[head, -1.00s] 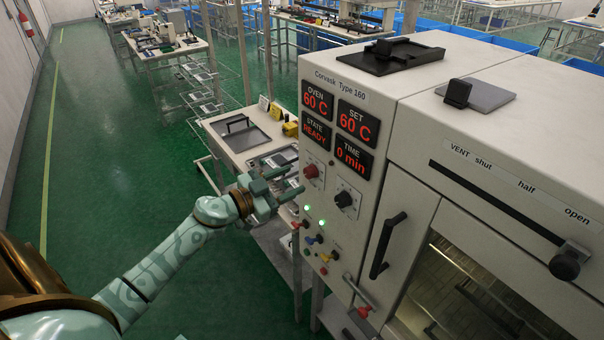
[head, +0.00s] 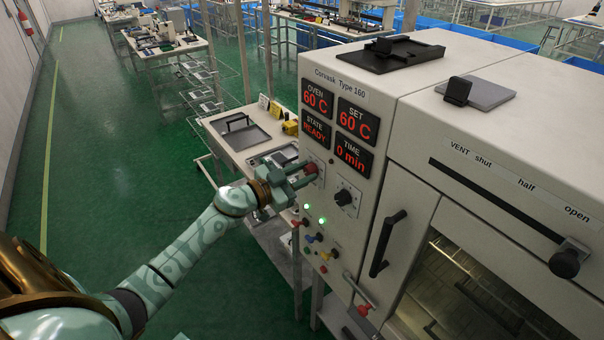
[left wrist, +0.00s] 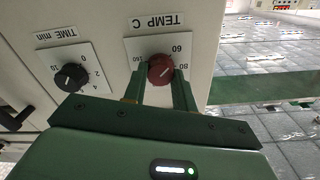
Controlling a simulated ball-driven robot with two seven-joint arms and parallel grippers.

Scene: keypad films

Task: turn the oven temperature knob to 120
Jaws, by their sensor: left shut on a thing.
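The oven (head: 345,215) has a red temperature knob (head: 311,169) on its front panel. In the left wrist view the red knob (left wrist: 161,69) sits on a white dial plate (left wrist: 188,44) labelled TEMP C, with 60, 80 and other marks around it. My left gripper (head: 303,172) is at the knob, its two green fingers (left wrist: 160,84) on either side of it, shut on it. The displays (head: 338,122) read OVEN 60 C, SET 60 C, STATE READY, TIME 0 min. My right gripper is not in view.
A black time knob (head: 344,198) is right of the red knob. Below are small lamps and coloured buttons (head: 315,240). A black door handle (head: 387,244) and vent slider (head: 566,262) are farther right. A bench (head: 215,125) with trays stands behind my left gripper.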

